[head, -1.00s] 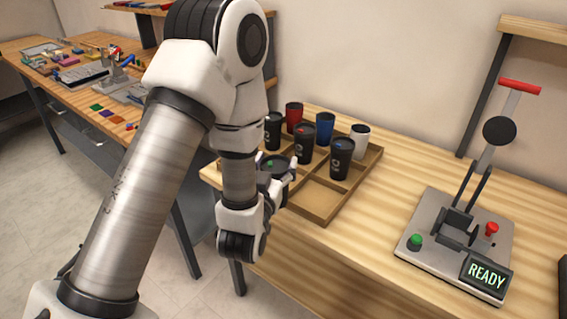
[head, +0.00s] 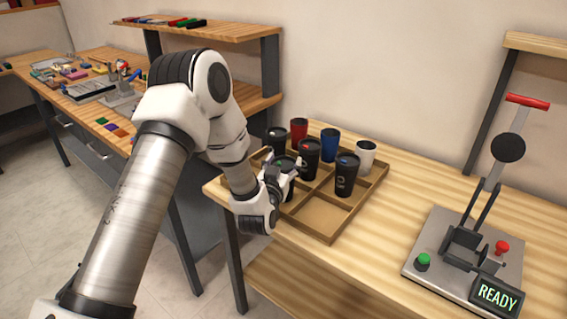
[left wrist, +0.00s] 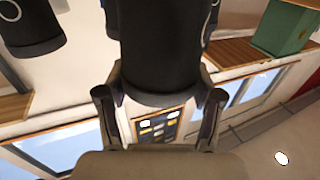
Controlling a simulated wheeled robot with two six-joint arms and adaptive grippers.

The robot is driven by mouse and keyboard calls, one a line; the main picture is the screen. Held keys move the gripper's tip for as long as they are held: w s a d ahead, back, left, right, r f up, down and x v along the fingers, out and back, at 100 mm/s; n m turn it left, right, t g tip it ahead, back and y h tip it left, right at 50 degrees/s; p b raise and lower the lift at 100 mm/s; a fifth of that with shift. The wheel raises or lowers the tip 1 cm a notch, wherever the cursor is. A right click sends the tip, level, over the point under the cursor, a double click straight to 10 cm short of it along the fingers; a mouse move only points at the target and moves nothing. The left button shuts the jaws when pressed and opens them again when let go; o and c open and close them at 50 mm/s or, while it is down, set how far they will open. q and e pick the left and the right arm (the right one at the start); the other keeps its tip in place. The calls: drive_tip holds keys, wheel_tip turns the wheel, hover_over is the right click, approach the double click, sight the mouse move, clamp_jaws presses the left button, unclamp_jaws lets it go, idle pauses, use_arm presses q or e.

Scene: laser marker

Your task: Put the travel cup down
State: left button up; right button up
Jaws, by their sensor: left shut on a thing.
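My left gripper (head: 282,182) is shut on a black travel cup with a green-marked lid (head: 283,163). The cup is upright at the left side of the wooden tray (head: 333,233), close to the other black cups. The gripper hides much of it, and I cannot tell whether its base touches the tray. In the left wrist view the dark cup (left wrist: 160,50) sits between the two fingers (left wrist: 160,115). My right gripper is out of view.
Beside it stand black cups with a red mark (head: 310,160) and a blue mark (head: 345,177), and another black cup (head: 275,141). Red (head: 298,132), blue (head: 329,145) and white (head: 364,157) cups stand behind. Front compartments look empty. A lever machine (head: 467,262) reading READY stands right.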

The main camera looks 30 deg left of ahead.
use_arm(q)
drive_tip(key=shift+f, duration=0.1)
drive_tip(key=o, duration=0.7)
drive_tip(key=shift+o, duration=0.2)
drive_tip(key=shift+r, duration=0.2)
drive_tip(key=shift+s+d+f, duration=0.1)
drive_tip(key=shift+s+f, duration=0.05)
drive_tip(key=shift+s, duration=0.15)
drive_tip(key=b+v, duration=0.1)
drive_tip(key=v, duration=1)
drive_tip(key=shift+s, duration=0.2)
